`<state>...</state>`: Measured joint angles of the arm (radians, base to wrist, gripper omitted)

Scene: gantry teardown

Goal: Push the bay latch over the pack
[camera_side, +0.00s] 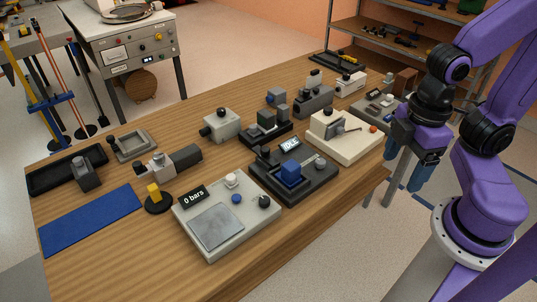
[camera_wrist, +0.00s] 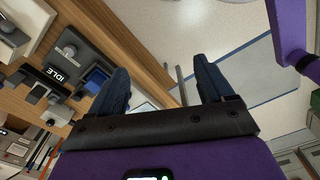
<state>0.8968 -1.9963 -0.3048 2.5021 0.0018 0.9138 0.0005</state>
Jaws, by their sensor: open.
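A dark device (camera_side: 318,190) with a small screen reading IDLE stands near the front edge of the table. In the wrist view the device's IDLE screen (camera_wrist: 58,75) shows at the left, and the blue block (camera_wrist: 96,77) is beside my left-hand finger, partly hidden. I cannot clearly tell which small part is the bay latch. My gripper (camera_side: 407,168) is open and empty, pointing down past the table's right edge, apart from the device and block.
A cream scale reading 0 bars (camera_side: 256,226) is to the left. Several grey devices fill the back. A blue mat (camera_side: 90,220) lies at far left. The floor below my gripper is clear.

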